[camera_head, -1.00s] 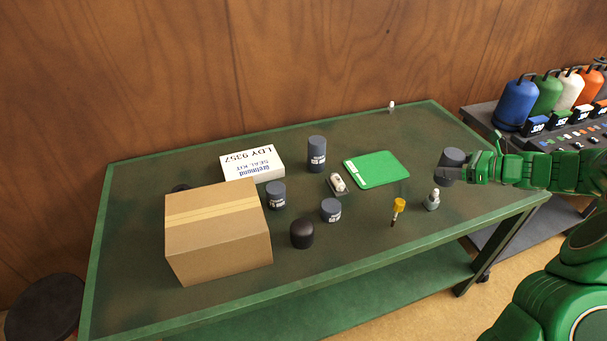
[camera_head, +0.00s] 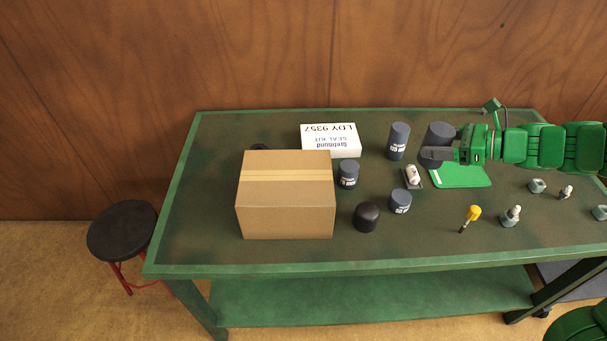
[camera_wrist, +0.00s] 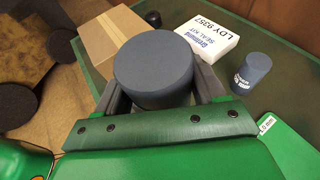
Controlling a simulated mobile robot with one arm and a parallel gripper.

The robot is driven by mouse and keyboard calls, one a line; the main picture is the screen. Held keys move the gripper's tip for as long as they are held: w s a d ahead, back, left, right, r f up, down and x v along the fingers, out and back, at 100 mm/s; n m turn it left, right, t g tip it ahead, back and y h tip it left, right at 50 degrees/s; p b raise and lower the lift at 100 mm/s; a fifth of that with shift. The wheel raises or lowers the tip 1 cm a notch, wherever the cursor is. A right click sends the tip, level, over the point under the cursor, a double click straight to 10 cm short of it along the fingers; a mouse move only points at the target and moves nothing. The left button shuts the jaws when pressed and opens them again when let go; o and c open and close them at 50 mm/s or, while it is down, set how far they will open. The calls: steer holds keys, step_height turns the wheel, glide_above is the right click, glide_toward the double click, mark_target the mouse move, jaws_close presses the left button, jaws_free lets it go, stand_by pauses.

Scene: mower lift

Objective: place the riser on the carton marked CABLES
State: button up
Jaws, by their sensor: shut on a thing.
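My gripper (camera_head: 437,153) is shut on a wide dark grey cylinder, the riser (camera_head: 438,134), held upright above the far part of the table. In the wrist view the riser (camera_wrist: 153,68) sits between the two fingers and hides what is under it. A brown cardboard carton (camera_head: 285,208) with a tape strip on top stands on the left of the table, well left of my gripper. It also shows in the wrist view (camera_wrist: 97,42), beyond the riser. I see no marking on its visible faces. Its top looks bare.
A white seal kit box (camera_head: 331,148) lies behind the carton. Grey labelled cylinders (camera_head: 398,141) (camera_head: 348,174) (camera_head: 400,201) and a black domed piece (camera_head: 367,217) stand between carton and gripper. A green mat (camera_head: 462,177) lies near the gripper. A stool (camera_head: 122,230) stands left of the table.

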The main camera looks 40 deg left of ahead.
steer(key=s+a+r+n+g+h, duration=0.15)
steer(key=s+a, duration=0.35)
steer(key=s, duration=0.5)
steer(key=s+a+r+n+g+h, duration=0.1)
steer(key=s+a+r+n+g, duration=0.3)
steer(key=s, duration=0.6)
steer(key=s+a+r+n+g+h, duration=0.1)
steer(key=s+a+r, duration=0.1)
steer(key=s+a, duration=0.6)
glide_above(286, 175)
steer(key=shift+d+f, duration=0.1)
steer(key=shift+f, duration=5.05)
steer(key=shift+s+f, duration=0.1)
steer(key=shift+f, duration=1.45)
steer(key=shift+f, duration=0.15)
steer(key=o, duration=1.3)
